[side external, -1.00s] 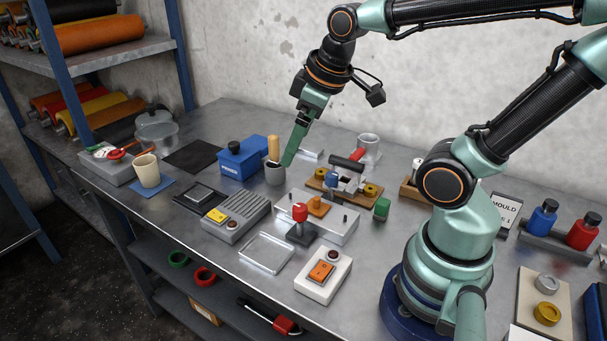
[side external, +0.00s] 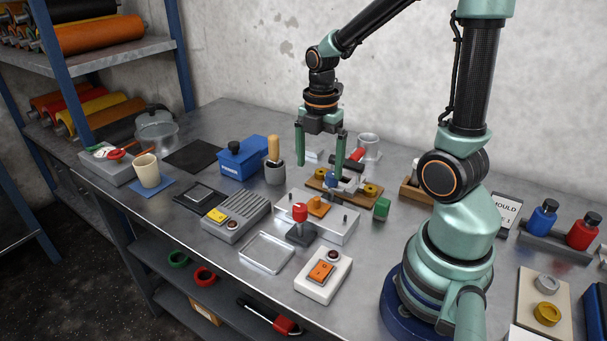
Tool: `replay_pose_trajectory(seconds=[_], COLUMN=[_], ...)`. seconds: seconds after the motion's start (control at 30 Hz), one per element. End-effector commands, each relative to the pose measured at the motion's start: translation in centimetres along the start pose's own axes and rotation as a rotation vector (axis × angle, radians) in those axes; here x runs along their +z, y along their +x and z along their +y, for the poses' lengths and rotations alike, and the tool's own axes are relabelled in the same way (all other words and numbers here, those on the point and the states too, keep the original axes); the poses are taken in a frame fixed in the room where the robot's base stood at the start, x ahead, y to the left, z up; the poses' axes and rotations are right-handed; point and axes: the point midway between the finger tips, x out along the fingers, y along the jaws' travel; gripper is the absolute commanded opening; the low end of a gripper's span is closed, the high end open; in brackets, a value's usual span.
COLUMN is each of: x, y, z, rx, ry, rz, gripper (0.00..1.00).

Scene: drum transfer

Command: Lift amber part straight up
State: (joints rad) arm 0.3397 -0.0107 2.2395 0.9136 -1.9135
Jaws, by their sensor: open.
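An amber part (side external: 318,206) sits on a pale metal fixture block (side external: 342,229) with small upright pins, near the middle of the bench. My gripper (side external: 320,171) points down with its two green fingers spread apart and nothing between them. In the picture it is above the amber part; its fingertips are apart from the part. How far behind the part they are is hard to tell. The right finger overlaps the view of a wooden board (side external: 320,184) with small fittings.
A red-knobbed lever (side external: 299,213) stands just in front of the fixture block. A grey pot with a wooden handle (side external: 274,172) and a blue box (side external: 241,160) stand to the left. A white switch box (side external: 323,279) with an orange panel is at the front edge.

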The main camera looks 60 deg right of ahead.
Motion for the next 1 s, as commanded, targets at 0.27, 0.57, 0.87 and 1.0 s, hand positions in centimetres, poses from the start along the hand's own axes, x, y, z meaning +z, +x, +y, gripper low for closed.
replay_pose_trajectory(seconds=[0.27,0.57,0.87,1.0], x=[-0.1,-0.1,0.0,0.0], y=[4.5,6.4,9.9,10.5], z=[-0.1,0.1,0.3,0.3], rx=[-0.004,-0.003,-0.002,0.000], ry=[0.002,0.002,0.002,0.003], rz=[0.002,0.001,0.001,0.000], gripper=[1.00,1.00,1.00,1.00])
